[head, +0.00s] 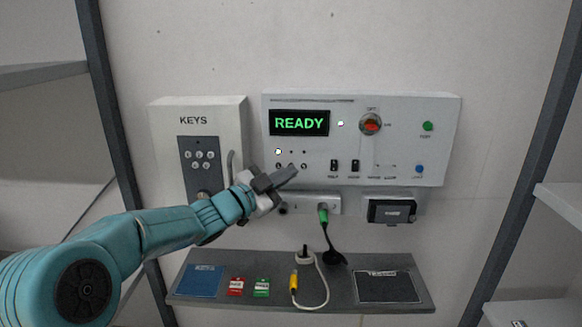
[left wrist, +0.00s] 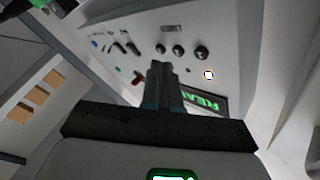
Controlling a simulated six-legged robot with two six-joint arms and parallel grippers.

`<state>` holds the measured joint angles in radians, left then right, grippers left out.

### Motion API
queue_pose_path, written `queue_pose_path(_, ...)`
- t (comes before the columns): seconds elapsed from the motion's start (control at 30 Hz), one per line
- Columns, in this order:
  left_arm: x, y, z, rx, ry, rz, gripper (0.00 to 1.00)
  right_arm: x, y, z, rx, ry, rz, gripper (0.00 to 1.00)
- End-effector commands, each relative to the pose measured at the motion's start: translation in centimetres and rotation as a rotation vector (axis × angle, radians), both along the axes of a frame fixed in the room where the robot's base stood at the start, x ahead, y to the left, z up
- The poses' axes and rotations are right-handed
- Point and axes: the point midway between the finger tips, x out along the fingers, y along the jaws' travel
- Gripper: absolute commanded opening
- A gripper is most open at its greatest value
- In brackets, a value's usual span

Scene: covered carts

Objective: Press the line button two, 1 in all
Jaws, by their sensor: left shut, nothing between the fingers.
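The grey control panel (head: 350,170) hangs on the wall, with a row of three small dark buttons low on its left side. The middle one, line button two (head: 291,165), sits just above my fingertips and is partly hidden by them. In the left wrist view line button two (left wrist: 177,50) is the middle of three dark knobs. My left gripper (head: 286,174) is shut and empty, its tips in front of the panel near this row. The left wrist view shows the closed fingers (left wrist: 161,70) pointing at the panel. I cannot tell whether they touch it. My right gripper is out of view.
The display (head: 299,123) reads READY. A lamp (head: 278,152) above the left button is lit. A red rotary switch (head: 371,124) and green button (head: 428,126) are further right. A KEYS box (head: 199,145) stands left; a shelf (head: 340,300) with cards and cable lies below.

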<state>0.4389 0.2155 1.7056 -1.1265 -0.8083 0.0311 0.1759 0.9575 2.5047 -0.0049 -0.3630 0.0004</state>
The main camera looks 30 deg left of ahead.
Motion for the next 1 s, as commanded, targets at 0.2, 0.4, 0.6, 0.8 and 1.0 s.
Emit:
queue_pose_path(0.2,0.0,0.0,0.0,0.0,0.0,0.0,0.0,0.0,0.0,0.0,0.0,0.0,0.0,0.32)
queue_pose_path(0.4,0.0,0.0,0.0,0.0,0.0,0.0,0.0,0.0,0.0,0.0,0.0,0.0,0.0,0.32)
queue_pose_path(0.6,0.34,0.19,0.02,-0.001,0.001,0.0,0.0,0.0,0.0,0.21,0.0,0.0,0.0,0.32)
queue_pose_path(0.8,0.74,0.46,0.02,0.0,0.0,0.0,0.0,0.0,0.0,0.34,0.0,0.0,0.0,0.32)
queue_pose_path(1.0,0.73,0.45,0.01,0.0,0.0,0.0,0.0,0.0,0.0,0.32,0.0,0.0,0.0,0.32)
